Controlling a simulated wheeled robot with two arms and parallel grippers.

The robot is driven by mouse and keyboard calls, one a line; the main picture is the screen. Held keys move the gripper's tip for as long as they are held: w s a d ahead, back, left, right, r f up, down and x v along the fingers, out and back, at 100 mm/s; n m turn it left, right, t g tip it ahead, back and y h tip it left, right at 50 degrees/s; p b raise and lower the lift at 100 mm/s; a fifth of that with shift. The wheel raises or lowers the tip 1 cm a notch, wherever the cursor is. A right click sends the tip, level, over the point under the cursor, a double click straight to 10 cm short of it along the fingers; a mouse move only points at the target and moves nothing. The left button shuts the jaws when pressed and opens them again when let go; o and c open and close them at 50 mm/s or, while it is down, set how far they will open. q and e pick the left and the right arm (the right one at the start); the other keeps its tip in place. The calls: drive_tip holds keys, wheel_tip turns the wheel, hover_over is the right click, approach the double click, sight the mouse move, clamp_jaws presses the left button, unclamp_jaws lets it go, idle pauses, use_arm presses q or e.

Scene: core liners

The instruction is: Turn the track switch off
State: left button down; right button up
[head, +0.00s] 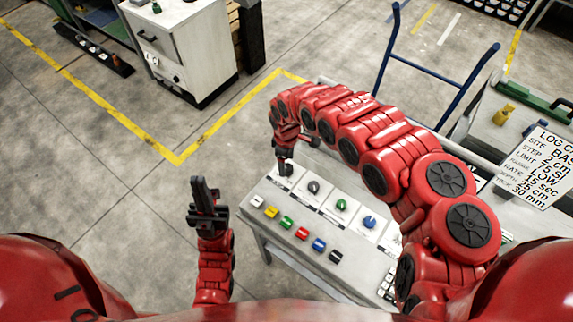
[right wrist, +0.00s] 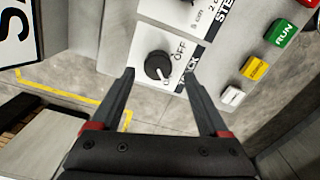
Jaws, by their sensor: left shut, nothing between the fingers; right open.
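The track switch (right wrist: 157,65) is a round dark knob on a white plate in the right wrist view. "OFF" is printed beside it and its pale mark appears to point to the lower right, toward a partly readable label. My right gripper (right wrist: 160,72) is open, with the knob appearing between its two fingertips; I cannot tell if they touch it. My left gripper (head: 203,190) is shut and empty, left of the panel and pointing up.
The sloped control panel (head: 265,190) also carries a grey knob (head: 314,187), a green knob (head: 341,205), a blue knob (head: 369,222) and a row of coloured buttons. A sign (head: 540,170) stands to the right. A white cabinet (head: 185,45) stands farther back.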

sight(287, 170)
wheel_tip(287, 170, down, 3)
drive_tip(key=shift+w+a+f, duration=0.1)
drive_tip(key=shift+w, duration=0.05)
drive_tip(key=shift+f, duration=0.1)
clamp_jaws()
idle(0.5)
